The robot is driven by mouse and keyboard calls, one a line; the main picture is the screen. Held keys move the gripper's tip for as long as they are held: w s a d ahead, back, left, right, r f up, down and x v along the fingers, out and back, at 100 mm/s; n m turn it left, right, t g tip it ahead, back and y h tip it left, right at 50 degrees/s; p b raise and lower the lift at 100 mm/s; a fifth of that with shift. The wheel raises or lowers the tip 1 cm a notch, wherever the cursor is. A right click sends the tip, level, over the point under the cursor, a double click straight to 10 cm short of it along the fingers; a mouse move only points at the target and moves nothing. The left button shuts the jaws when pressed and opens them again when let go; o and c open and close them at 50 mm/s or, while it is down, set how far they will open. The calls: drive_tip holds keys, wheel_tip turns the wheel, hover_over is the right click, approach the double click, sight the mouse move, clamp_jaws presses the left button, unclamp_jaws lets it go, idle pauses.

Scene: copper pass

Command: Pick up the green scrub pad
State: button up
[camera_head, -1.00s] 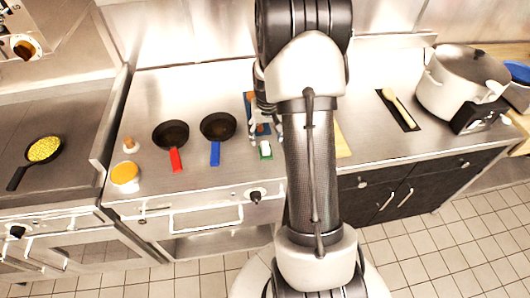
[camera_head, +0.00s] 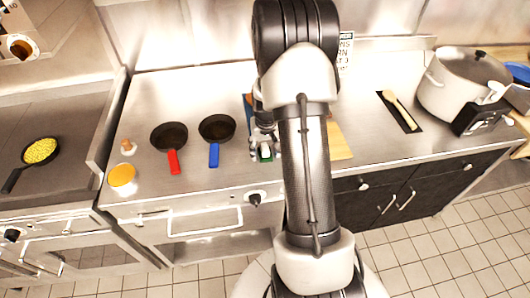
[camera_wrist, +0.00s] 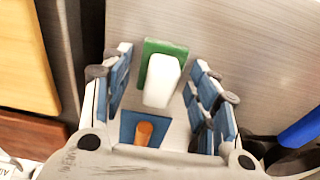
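The green scrub pad (camera_wrist: 168,47) lies on the steel counter (camera_wrist: 245,40) with a white block-like part on top. In the wrist view it sits between and slightly beyond the fingertips of my gripper (camera_wrist: 163,62). The gripper is open, with blue-padded fingers on both sides of the pad, and holds nothing. In the head view my gripper (camera_head: 262,140) is low over the counter, and the pad (camera_head: 266,158) shows only partly below it. I cannot tell whether the fingers touch the counter.
A blue panel with an orange item (camera_wrist: 148,130) is close to the gripper. Left of the pad in the head view are a blue-handled pan (camera_head: 215,130) and a red-handled pan (camera_head: 170,137). A wooden board (camera_head: 338,142) and large pot (camera_head: 455,85) are to the right.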

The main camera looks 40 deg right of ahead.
sight(265, 147)
drive_tip(key=c, duration=1)
drive_tip(key=shift+o, duration=0.2)
drive_tip(key=shift+r, duration=0.1)
wheel_tip(265, 147, up, 20)
drive_tip(key=p, duration=0.4)
drive_tip(key=shift+p, duration=0.4)
